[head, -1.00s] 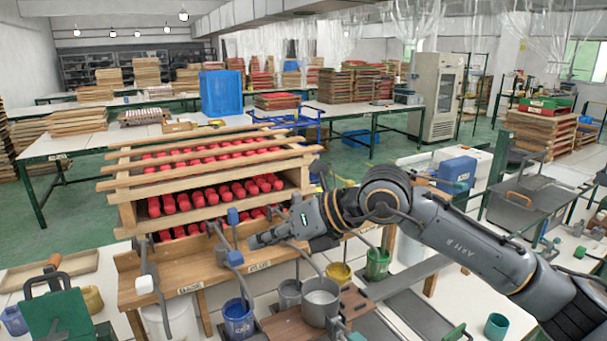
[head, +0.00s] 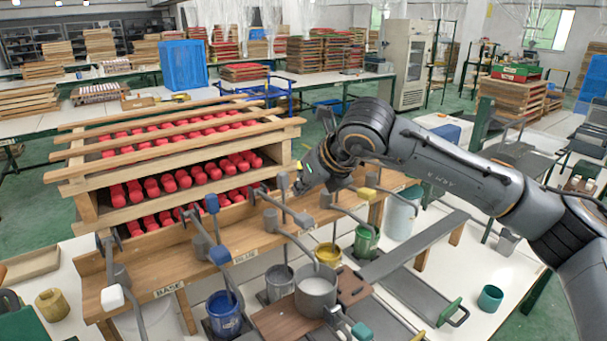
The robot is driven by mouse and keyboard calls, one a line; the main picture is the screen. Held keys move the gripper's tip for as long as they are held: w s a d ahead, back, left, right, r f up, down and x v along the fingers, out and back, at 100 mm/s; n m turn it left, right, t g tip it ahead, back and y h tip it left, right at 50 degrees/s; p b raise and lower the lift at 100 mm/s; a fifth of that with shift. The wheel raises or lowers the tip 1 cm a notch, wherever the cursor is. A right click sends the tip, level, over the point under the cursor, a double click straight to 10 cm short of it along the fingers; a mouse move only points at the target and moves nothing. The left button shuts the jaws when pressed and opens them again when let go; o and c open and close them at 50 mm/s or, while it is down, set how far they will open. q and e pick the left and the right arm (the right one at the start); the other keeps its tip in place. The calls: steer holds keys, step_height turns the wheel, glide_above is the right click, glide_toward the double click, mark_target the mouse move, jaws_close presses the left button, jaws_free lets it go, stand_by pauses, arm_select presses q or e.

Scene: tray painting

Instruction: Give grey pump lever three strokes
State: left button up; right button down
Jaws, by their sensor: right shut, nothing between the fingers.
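The grey pump lever (head: 303,219) is among the pump levers along the wooden bench. Its arm slopes down toward the grey pot (head: 280,284), and a grey block stands just above its end. My right gripper (head: 302,186) is shut and empty. In the head view it appears just above the lever's end; I cannot tell whether they touch. My left gripper is not in view.
Levers with blue (head: 219,254), white (head: 112,298) and yellow (head: 371,180) ends stand alongside. Blue (head: 224,314), yellow (head: 328,254) and green (head: 366,241) pots sit in front. A wooden rack (head: 88,190) of red pieces stands behind the levers.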

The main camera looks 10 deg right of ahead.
mark_target(304, 217)
steer(key=shift+f, duration=0.5)
steer(key=shift+s+d, duration=0.1)
steer(key=shift+s, duration=0.05)
steer(key=shift+f, duration=0.15)
steer(key=shift+f+b, duration=0.2)
steer(key=shift+b, duration=0.15)
steer(key=shift+f+b, duration=0.75)
steer(key=shift+b, duration=0.15)
arm_select(q)
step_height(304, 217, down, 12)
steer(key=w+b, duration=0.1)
steer(key=b, duration=0.8)
arm_select(e)
step_height(304, 217, down, 9)
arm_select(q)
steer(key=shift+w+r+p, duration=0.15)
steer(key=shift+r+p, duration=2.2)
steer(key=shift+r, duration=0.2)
arm_select(e)
steer(key=shift+r, duration=5.55)
steer(key=shift+f, duration=0.1)
